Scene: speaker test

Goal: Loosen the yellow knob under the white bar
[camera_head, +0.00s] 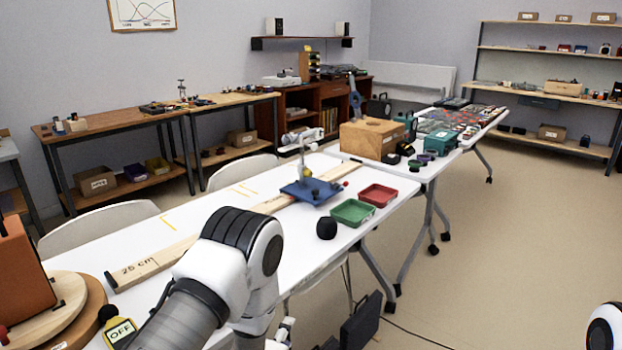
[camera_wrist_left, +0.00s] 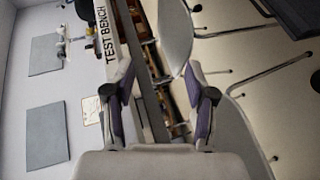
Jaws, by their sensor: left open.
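A stand with a dark blue base (camera_head: 312,190) is on the long white table. Its post carries a pale bar (camera_head: 300,137) near the top. A small yellow spot, perhaps the yellow knob (camera_head: 307,172), shows below the bar; it is too small to make out well. My left arm reaches across the near part of the table in the head view, well short of the stand. My left gripper (camera_wrist_left: 160,108) is open and empty in the wrist view, its two purple-padded fingers apart. My right gripper is out of view.
A green tray (camera_head: 352,212), a red tray (camera_head: 378,195) and a black rounded object (camera_head: 326,228) are right of the stand. A long wooden strip (camera_head: 150,265) lies along the table. Floor at right is clear.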

